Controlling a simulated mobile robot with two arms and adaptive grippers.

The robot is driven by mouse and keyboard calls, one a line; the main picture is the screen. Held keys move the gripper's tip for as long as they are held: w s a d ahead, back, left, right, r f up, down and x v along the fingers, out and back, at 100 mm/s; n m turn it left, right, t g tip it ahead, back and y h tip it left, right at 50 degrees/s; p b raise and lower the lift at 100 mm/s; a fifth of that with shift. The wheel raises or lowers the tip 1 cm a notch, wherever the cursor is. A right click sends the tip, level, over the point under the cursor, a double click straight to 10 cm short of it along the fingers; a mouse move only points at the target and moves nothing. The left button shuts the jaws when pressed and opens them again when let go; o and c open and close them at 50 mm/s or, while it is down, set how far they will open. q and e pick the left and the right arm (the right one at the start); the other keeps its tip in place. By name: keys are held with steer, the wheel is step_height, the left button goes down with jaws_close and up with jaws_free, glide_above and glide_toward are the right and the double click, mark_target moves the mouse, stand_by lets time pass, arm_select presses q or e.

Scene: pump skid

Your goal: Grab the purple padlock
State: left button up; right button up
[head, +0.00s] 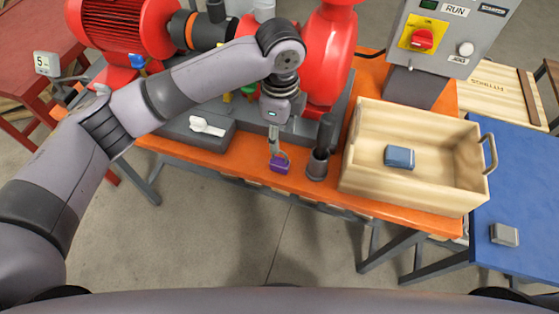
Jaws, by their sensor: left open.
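The purple padlock (280,166) lies near the front edge of the orange table, its purple body toward the front edge and its grey shackle behind. My left gripper (279,150) points down over it with its fingertips at the shackle. The gripper is open. I cannot tell whether the fingers touch the padlock, and they partly hide the shackle. My right gripper is not in view.
A dark cylinder in a cup (317,164) stands just right of the padlock. A wooden crate (365,180) holds a blue block (399,157). The red pump (327,60) stands behind, and a control box (445,40) at back right.

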mark_target(281, 161)
arm_select(q)
step_height(281, 161, down, 7)
steer(key=shift+p, duration=0.55)
steer(key=shift+f+p, duration=0.3)
steer(key=shift+f, duration=0.25)
step_height(281, 161, down, 4)
steer(key=shift+d+r+p, duration=0.1)
steer(key=shift+r+p, duration=0.1)
steer(key=shift+p, duration=0.35)
steer(key=shift+f, duration=0.4)
jaws_close()
